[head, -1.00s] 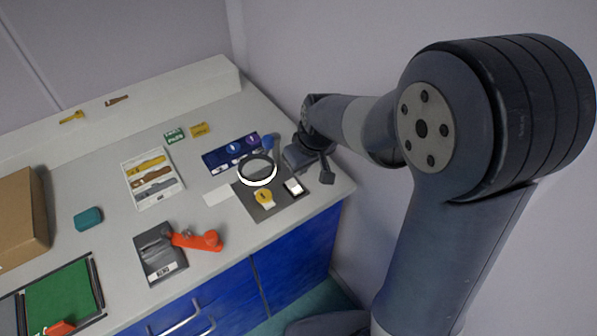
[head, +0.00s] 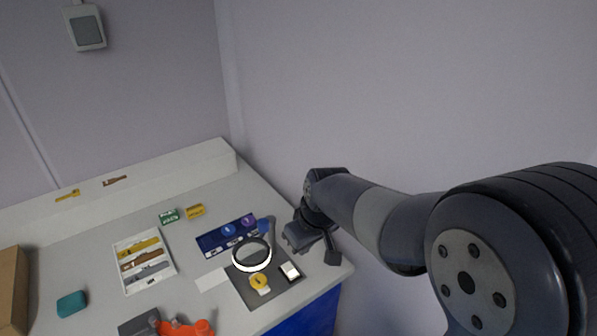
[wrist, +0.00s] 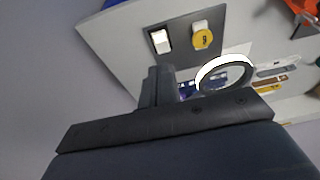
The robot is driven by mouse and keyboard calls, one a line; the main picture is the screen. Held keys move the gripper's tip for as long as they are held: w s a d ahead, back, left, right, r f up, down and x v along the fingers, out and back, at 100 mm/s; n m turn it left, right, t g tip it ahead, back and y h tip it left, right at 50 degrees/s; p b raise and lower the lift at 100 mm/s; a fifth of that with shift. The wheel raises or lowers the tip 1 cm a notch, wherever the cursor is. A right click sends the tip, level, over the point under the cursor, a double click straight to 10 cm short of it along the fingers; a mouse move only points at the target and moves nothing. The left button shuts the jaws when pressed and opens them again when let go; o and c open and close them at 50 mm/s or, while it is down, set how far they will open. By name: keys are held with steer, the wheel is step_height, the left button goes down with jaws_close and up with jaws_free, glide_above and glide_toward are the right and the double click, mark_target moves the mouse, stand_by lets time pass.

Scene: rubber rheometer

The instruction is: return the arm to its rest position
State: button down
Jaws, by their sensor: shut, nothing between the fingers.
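My gripper (head: 314,246) is at the right end of the bench in the head view, above the counter's right edge near the ring lamp (head: 252,268). It holds nothing, and its fingers are small and dark in this view. The wrist view shows the dark gripper body (wrist: 157,88) across the lower part, with the counter beyond it. My arm reaches in from the right side of the head view.
A dark mat (head: 240,287) with a white switch (head: 290,271) and a yellow tag (head: 258,281) lies beside the lamp. The wall is close on the right.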

glide_above(293, 274)
step_height(293, 274, down, 8)
steer(key=shift+f, duration=0.15)
steer(key=shift+s+d+r+g+h, duration=0.15)
steer(key=shift+s+r, duration=0.05)
steer(key=shift+r, duration=0.45)
steer(key=shift+s+d+r+g+h, duration=0.1)
steer(key=shift+s+r+g+h, duration=0.1)
steer(key=shift+r, duration=0.45)
